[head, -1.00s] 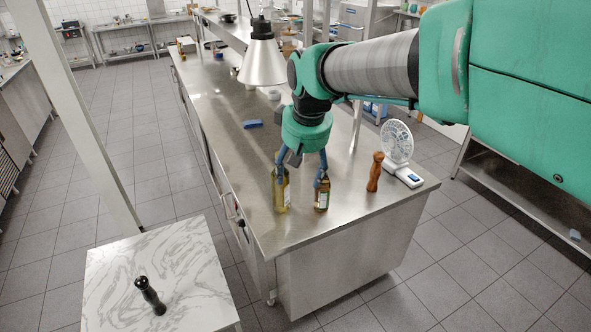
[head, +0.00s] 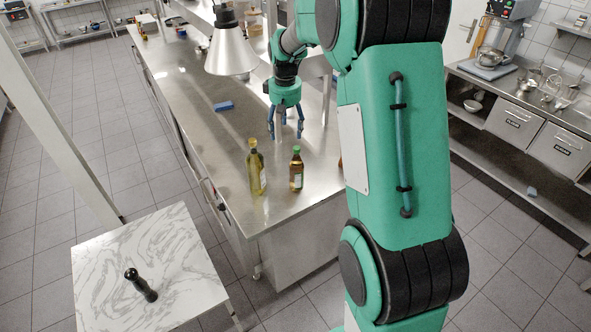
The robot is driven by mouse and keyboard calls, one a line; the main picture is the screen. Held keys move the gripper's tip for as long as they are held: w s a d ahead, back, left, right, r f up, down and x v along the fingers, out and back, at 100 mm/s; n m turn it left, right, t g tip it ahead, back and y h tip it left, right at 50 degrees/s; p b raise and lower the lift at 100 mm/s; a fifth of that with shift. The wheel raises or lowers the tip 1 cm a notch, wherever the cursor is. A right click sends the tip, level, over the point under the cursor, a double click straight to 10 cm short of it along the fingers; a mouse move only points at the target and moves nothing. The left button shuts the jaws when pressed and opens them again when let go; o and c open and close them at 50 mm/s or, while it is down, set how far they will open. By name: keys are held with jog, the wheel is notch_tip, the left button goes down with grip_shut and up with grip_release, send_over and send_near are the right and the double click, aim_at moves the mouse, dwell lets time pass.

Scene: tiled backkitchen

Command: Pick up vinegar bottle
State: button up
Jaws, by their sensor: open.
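Two bottles stand upright near the front end of the steel counter (head: 225,130). One is a taller yellow-green bottle (head: 257,172) with a pale label. The other is a shorter, darker amber bottle (head: 296,174) with a green cap and a pale label, to its right. The labels are too small to read, so I cannot tell for sure which is vinegar. My gripper (head: 286,136) is open and empty, pointing down over the counter behind both bottles, apart from them. Its blue fingers are spread.
A lamp (head: 230,52) hangs over the counter's left side. A blue sponge (head: 223,106) lies behind the bottles. A dark mill (head: 140,285) is on the marble table (head: 165,245). My arm covers the counter's right end; a brown edge shows there.

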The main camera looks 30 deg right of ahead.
jog(key=g+p, duration=0.1)
jog(key=p, duration=0.2)
send_over(297, 148)
notch_tip(297, 148, down, 8)
jog(key=shift+d, duration=0.15)
jog(key=shift+f, duration=0.15)
jog(key=shift+f+p, duration=0.4)
jog(key=shift+f, duration=3.75)
jog(key=shift+f, duration=0.1)
jog(key=shift+f+p, duration=0.55)
jog(key=shift+f, duration=2)
jog(key=shift+c, duration=0.5)
jog(key=shift+w+r, duration=0.1)
grip_shut()
